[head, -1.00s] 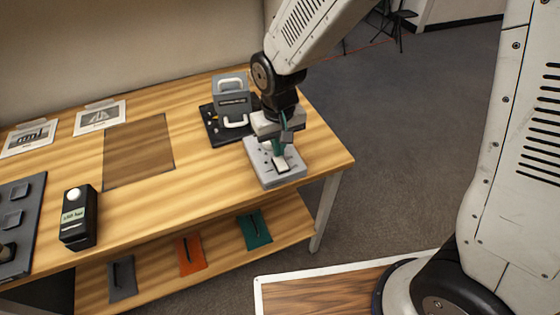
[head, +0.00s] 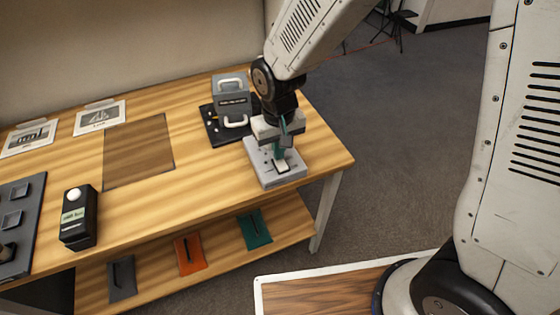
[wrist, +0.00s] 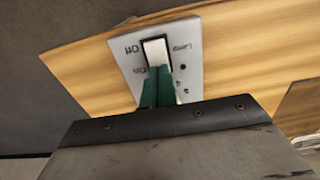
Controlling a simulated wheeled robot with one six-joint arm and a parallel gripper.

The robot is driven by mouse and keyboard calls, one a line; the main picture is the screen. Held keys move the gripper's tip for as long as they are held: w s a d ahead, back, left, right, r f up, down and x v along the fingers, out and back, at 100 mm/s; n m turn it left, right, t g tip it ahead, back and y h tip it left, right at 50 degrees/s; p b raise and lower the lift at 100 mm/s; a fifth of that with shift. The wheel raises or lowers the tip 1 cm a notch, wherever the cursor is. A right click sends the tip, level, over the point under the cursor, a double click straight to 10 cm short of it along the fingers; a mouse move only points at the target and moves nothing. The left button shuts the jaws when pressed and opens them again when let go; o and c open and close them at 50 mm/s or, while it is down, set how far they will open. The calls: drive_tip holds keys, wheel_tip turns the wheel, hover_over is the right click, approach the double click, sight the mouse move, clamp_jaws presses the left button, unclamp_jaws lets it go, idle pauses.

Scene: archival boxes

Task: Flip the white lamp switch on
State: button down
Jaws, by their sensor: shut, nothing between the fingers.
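The white lamp switch (wrist: 155,52) is a rocker in a black frame on a light grey panel (wrist: 188,45) printed "Lamp", "Off" and "On". In the head view the panel (head: 288,177) lies at the right end of the wooden table, and the switch (head: 282,166) shows just below my fingertips. My gripper (head: 279,155) is shut and empty, pointing down over the panel. In the wrist view the green fingers (wrist: 160,85) are at the "On" end of the rocker and hide that end. I cannot tell whether the fingertips touch it or which way it is tilted.
A grey box with white handles (head: 231,100) stands on a black board just behind and left of the panel. A black device with a round white button (head: 77,215) stands at the table's left. A brown rectangle (head: 138,150) marks the table's middle. Coloured pieces lie on the lower shelf (head: 215,252).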

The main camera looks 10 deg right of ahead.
drive_tip(key=shift+f, duration=0.3)
drive_tip(key=shift+r, duration=3.5)
drive_tip(key=s+d+r+m, duration=0.1)
drive_tip(key=s+d+r, duration=0.6)
drive_tip(key=s+d, duration=0.2)
drive_tip(key=s+d+r+m+t, duration=0.1)
drive_tip(key=s+d+r+m, duration=0.1)
drive_tip(key=s+d+r, duration=0.6)
drive_tip(key=shift+s+d+r, duration=0.15)
drive_tip(key=shift+s+d, duration=1.15)
drive_tip(key=shift+d, duration=0.55)
